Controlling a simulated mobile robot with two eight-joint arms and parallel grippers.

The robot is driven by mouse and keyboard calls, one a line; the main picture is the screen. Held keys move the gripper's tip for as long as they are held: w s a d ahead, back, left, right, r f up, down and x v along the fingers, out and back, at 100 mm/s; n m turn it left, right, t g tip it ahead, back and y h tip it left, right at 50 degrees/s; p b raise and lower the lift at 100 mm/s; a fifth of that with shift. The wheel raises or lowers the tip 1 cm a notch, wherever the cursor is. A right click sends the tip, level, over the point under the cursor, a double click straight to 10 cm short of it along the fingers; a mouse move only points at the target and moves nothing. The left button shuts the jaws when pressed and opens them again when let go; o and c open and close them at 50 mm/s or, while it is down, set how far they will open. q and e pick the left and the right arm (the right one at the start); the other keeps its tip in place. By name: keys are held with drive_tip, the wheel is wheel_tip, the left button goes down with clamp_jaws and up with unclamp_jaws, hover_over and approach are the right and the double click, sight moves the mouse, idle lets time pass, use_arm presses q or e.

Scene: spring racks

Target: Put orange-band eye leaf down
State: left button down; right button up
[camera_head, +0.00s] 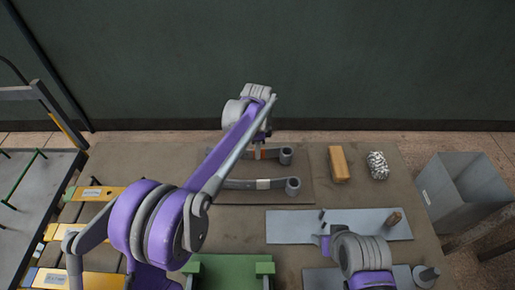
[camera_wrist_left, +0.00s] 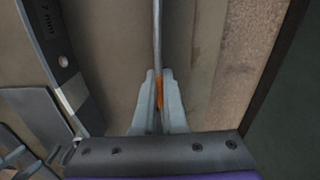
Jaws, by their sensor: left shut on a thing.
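The orange-band eye leaf (camera_head: 285,155) is a grey strip with a rolled eye at its right end, at the back of a brown board (camera_head: 306,168). My left gripper (camera_head: 259,146) is over its middle, partly hidden by my own arm. In the left wrist view the gripper (camera_wrist_left: 158,103) is shut on the leaf (camera_wrist_left: 157,35) at its orange band (camera_wrist_left: 159,88), and the leaf shows edge-on. Whether the leaf touches the board is hard to tell. My right gripper (camera_head: 323,238) is low at right, over a grey plate, its fingers mostly hidden.
A white-banded eye leaf (camera_head: 238,184) lies just in front on the board. An orange-tan block (camera_head: 339,163), a silvery bundle (camera_head: 377,165) and a grey bin (camera_head: 462,190) are to the right. The grey plate (camera_head: 285,228) has upright pegs. A green fixture (camera_head: 225,270) is in front.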

use_arm(q)
drive_tip(key=shift+f, duration=0.15)
drive_tip(key=c, duration=1)
unclamp_jaws()
wheel_tip(320, 180, up, 12)
drive_tip(key=s+a+r+n+t, duration=0.2)
drive_tip(key=s+a+n, duration=0.3)
drive_tip(key=s+a, duration=0.3)
drive_tip(key=s+a+f+n+t, duration=0.1)
drive_tip(key=s+a+f+n, duration=0.2)
drive_tip(key=s, duration=0.4)
drive_tip(key=s+a+f+n+t, duration=0.1)
drive_tip(key=s+a+f+n, duration=0.2)
drive_tip(key=s, duration=0.4)
drive_tip(key=s+a+f+n+t, duration=0.1)
drive_tip(key=s+a+f+n, duration=0.2)
drive_tip(key=s+f+n, duration=0.2)
drive_tip(key=shift+s+a+f+n+p, duration=0.1)
drive_tip(key=shift+s+a+n+p, duration=0.15)
drive_tip(key=shift+s, duration=0.25)
drive_tip(key=shift+s+a+f+n+p, duration=0.1)
drive_tip(key=shift+s+n+p, duration=0.05)
drive_tip(key=shift+s+n, duration=0.3)
drive_tip(key=shift+s, duration=0.1)
